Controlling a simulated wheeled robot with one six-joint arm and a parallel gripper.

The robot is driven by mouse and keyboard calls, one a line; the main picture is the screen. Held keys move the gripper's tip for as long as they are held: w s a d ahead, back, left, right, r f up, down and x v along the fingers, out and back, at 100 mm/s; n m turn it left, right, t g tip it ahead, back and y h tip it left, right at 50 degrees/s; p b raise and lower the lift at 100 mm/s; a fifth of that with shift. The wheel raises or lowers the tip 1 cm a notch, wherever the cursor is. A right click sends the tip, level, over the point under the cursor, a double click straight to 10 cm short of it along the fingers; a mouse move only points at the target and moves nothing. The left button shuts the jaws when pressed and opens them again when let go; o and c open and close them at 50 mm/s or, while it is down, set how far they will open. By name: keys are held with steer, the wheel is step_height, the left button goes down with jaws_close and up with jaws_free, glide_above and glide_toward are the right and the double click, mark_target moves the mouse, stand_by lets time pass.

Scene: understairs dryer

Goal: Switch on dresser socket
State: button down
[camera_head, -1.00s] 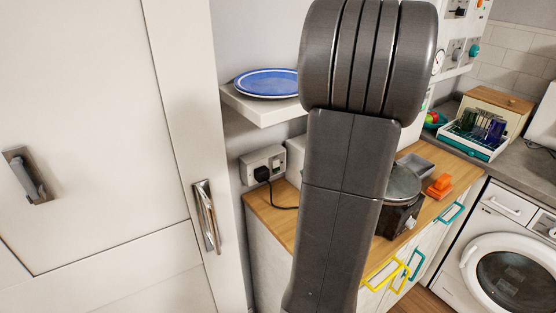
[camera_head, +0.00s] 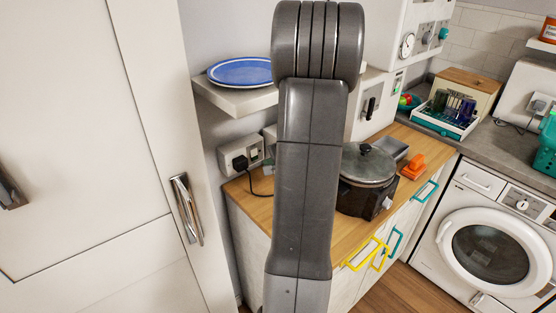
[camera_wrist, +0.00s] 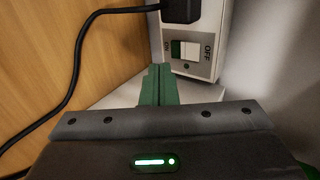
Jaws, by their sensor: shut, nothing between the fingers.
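The wall socket (camera_head: 250,150) is a pale double outlet above the wooden dresser top, left of my arm in the head view. A black plug (camera_head: 240,162) sits in it with a cable hanging down. In the wrist view the socket plate (camera_wrist: 203,68) is close, with the plug (camera_wrist: 180,10) at the top. Its rocker switch (camera_wrist: 186,51) has a green part and a white part between ON and OFF markings. My gripper (camera_wrist: 158,70) is shut and empty, its green fingertips just below and left of the switch. Contact cannot be told.
The wooden dresser top (camera_head: 262,205) holds a dark lidded pot (camera_head: 366,178) right of my arm. A shelf with a blue plate (camera_head: 240,72) juts out above the socket. A tall white cupboard (camera_head: 85,130) stands close on the left. The black cable (camera_wrist: 73,60) crosses the wrist view.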

mark_target(255, 155)
steer(key=w+a+p, duration=0.1)
steer(key=w+a+f, duration=0.1)
steer(key=w+a, duration=0.1)
steer(key=shift+w+a+p, duration=0.25)
steer(key=shift+p, duration=0.15)
steer(key=shift+f, duration=0.1)
steer(key=shift+f+b, duration=0.1)
steer(key=shift+b, duration=0.2)
steer(key=shift+w+b, duration=0.1)
steer(key=shift+b, duration=0.5)
steer(key=shift+r, duration=0.2)
steer(key=shift+a+r+p, duration=0.1)
steer(key=shift+r+p, duration=0.25)
steer(key=shift+r, duration=0.35)
